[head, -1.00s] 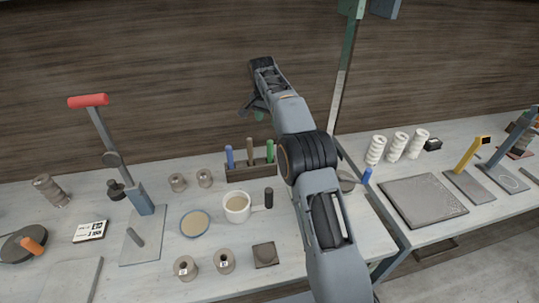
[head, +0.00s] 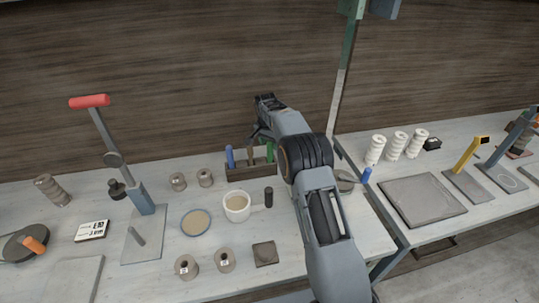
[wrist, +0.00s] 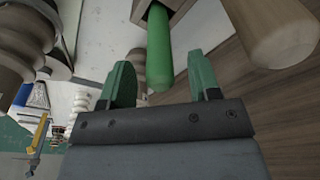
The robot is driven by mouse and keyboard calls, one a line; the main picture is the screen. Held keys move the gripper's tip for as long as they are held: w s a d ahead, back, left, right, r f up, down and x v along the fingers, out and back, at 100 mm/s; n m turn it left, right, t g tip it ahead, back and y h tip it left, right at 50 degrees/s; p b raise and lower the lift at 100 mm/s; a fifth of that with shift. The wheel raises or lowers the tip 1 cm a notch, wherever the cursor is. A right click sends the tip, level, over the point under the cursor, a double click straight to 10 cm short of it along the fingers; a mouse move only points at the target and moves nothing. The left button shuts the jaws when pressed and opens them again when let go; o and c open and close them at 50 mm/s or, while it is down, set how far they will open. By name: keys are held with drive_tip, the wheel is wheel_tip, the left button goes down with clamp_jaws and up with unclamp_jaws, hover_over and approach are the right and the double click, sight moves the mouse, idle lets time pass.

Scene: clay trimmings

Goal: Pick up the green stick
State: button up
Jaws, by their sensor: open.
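The green stick (head: 269,152) stands upright in the right end of a wooden holder (head: 248,173), partly hidden by my arm in the head view. My gripper (head: 257,133) is low above the holder, just behind the sticks, and mostly hidden by my arm. In the wrist view the green stick (wrist: 160,50) shows between the two open green fingers of my gripper (wrist: 162,78), with a gap on each side. I cannot tell whether its end is fully between them in depth.
A blue stick (head: 229,155) and a brown stick (head: 250,153) share the holder; the brown one looms close at the right in the wrist view (wrist: 275,30). A cream mug (head: 237,208) and a dark cylinder (head: 268,197) stand in front. The wall is close behind.

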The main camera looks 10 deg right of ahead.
drive_tip(key=shift+w+d+f, duration=0.1)
drive_tip(key=shift+f, duration=0.8)
drive_tip(key=shift+c, duration=0.5)
drive_tip(key=c, duration=0.9)
